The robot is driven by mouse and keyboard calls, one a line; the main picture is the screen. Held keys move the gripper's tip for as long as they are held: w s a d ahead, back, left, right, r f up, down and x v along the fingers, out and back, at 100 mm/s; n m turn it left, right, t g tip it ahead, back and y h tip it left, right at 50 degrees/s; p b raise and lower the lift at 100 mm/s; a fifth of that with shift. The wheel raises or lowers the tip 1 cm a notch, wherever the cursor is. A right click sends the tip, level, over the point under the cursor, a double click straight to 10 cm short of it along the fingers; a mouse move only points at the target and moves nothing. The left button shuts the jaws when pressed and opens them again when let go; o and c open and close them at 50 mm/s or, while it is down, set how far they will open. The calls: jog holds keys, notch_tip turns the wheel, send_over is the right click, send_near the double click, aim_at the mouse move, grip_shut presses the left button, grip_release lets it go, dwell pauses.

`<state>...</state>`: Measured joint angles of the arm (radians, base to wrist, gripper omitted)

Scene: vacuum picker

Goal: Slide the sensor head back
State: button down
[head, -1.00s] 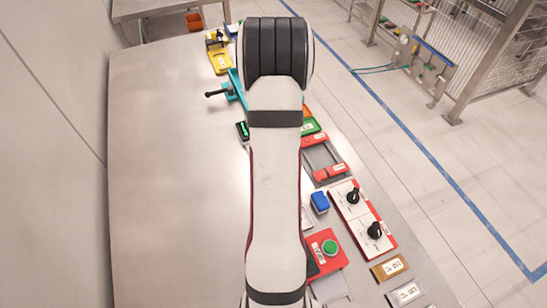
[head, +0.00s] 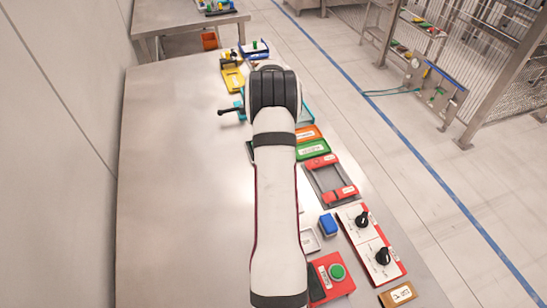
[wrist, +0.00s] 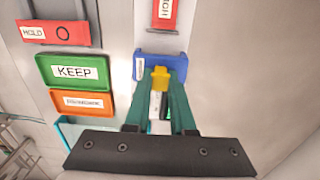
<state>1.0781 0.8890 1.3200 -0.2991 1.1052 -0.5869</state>
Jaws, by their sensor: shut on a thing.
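In the wrist view my gripper (wrist: 160,88) has its two green fingers converging on a small yellow piece (wrist: 160,76), which I take to be the sensor head, and is shut on it. The yellow piece sits against a blue part (wrist: 148,69) with a white label on its left. A dark part with a bit of green light shows between the fingers, partly hidden. In the head view my own arm covers the gripper and the sensor head.
A green KEEP tray (wrist: 74,72) and an orange tray (wrist: 76,103) lie left of the gripper in the wrist view. A teal fixture with a black handle (head: 230,111) stands beside my arm. The steel table (head: 185,190) is bare on the left.

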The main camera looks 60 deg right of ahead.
jog(key=shift+w+d+r, duration=0.1)
jog(key=shift+w+d, duration=0.05)
jog(key=shift+w, duration=0.05)
jog(key=c, duration=0.8)
grip_release()
jog(key=shift+o, duration=0.2)
jog(key=shift+s, duration=0.1)
notch_tip(320, 180, up, 16)
